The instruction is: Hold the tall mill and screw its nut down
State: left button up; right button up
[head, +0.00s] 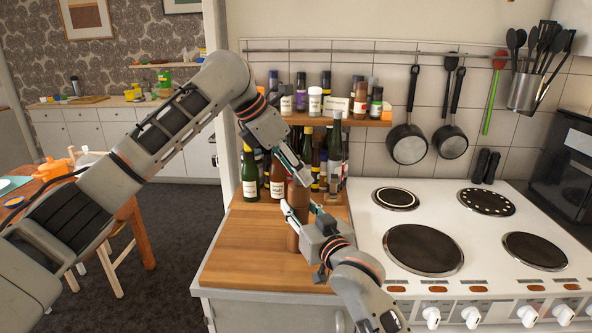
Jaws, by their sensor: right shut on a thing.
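The tall mill (297,194) is a brown wooden column standing on the wooden worktop (238,262), left of the cooker. My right gripper (301,208) reaches in from the lower right and is shut on the mill's body, one finger on each side. My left gripper (300,174) comes down from the upper left, its fingers at the top of the mill. The nut is hidden behind those fingers. I cannot tell whether the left gripper is open or shut, or whether it touches the mill.
Several bottles, such as a green one (249,173), stand close behind the mill. A spice shelf (376,122) hangs above them. The white cooker (372,222) with dark hotplates lies to the right, two dark shakers (487,165) at its back. The worktop's front left is clear.

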pick_arm(q)
jog(key=shift+a, duration=0.1)
pick_arm(e)
jog(key=shift+f, duration=0.1)
pick_arm(q)
jog(key=v, duration=1.2)
notch_tip(320, 180, up, 6)
jog(key=s+a+r, duration=0.2)
jog(key=s+a, duration=0.3)
jog(key=a, duration=0.3)
jog(key=shift+a, duration=0.2)
dwell(0.6)
jog(key=shift+s, duration=0.1)
